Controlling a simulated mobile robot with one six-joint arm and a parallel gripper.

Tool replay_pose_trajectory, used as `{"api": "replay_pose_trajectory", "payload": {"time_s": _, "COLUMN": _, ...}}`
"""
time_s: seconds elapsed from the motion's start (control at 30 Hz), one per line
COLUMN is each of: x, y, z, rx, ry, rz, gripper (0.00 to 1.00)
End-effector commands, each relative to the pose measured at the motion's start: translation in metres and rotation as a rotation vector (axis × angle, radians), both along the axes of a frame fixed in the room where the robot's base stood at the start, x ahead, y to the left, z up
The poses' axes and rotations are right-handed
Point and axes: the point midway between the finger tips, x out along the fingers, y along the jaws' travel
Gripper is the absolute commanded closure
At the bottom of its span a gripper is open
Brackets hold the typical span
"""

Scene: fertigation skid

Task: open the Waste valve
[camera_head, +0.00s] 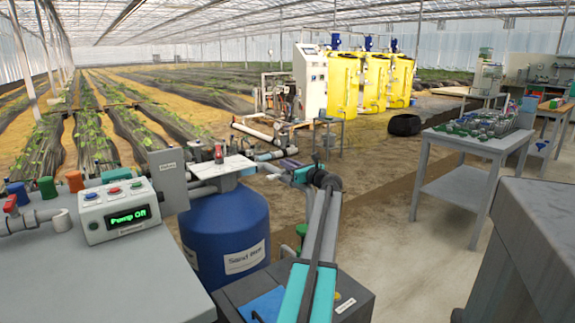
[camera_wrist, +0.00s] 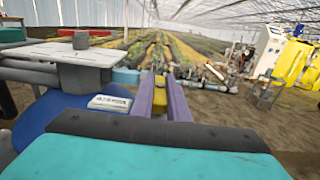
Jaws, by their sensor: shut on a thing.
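My gripper (camera_wrist: 160,82) has two purple fingers, shut on a small yellow piece (camera_wrist: 160,100) in the middle of the wrist view. The yellow piece looks like a valve handle. No readable Waste label shows beside it, so I cannot tell its name from the pictures. In the head view my arm reaches up past the right side of the blue sand filter tank (camera_head: 226,232), and its end covers the gripped piece. Pipework (camera_head: 285,170) with a pale blue section lies just left of my arm's end. The handle's exact angle is unclear.
A control box (camera_head: 120,210) reading "Pump Off" sits on the grey bench at left, near several coloured valve handles. A red-topped fitting (camera_head: 219,153) stands on the tank's white top plate. A grey table (camera_head: 465,145) stands at right. Bare floor lies between.

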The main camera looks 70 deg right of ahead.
Motion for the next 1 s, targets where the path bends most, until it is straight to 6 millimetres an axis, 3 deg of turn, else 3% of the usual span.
{"api": "replay_pose_trajectory", "payload": {"time_s": 0.47, "x": 0.0020, "y": 0.0030, "z": -0.0072, "rx": 0.004, "ry": 0.009, "rz": 0.023, "gripper": 1.00}}
{"api": "replay_pose_trajectory", "payload": {"time_s": 0.5, "x": 0.0021, "y": 0.0031, "z": -0.0073, "rx": 0.004, "ry": 0.009, "rz": 0.023, "gripper": 0.81}}
{"api": "replay_pose_trajectory", "payload": {"time_s": 0.6, "x": 0.0018, "y": 0.0029, "z": -0.0071, "rx": 0.004, "ry": 0.008, "rz": 0.023, "gripper": 0.67}}
{"api": "replay_pose_trajectory", "payload": {"time_s": 1.0, "x": -0.0016, "y": 0.0027, "z": -0.0027, "rx": 0.001, "ry": 0.004, "rz": 0.017, "gripper": 0.67}}
